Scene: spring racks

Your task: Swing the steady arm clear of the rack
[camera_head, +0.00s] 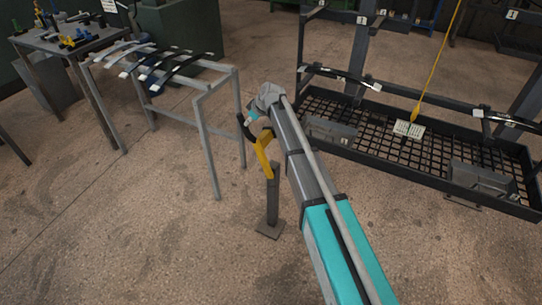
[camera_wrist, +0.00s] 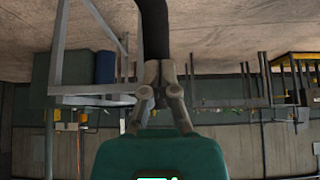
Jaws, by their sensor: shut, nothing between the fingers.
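A yellow bent arm (camera_head: 264,158), which looks like the steady arm, sits at the top of a short grey post (camera_head: 272,198) on a square floor plate. My arm crosses in front of its right side. My gripper (camera_head: 246,124) is at the upper end of the yellow arm, partly hidden by my wrist; I cannot tell whether they touch. In the wrist view my gripper (camera_wrist: 159,88) is shut, and a dark bar (camera_wrist: 154,30) stands just beyond its fingertips. The dark rack (camera_head: 350,82) with a mesh-floored tray stands at the right, apart from the yellow arm.
A grey stand (camera_head: 212,92) bearing several curved leaf springs is left of the post. A workbench (camera_head: 78,40) with small tools is at far left. A yellow cord (camera_head: 436,60) hangs before the rack. The floor in front of the post is clear.

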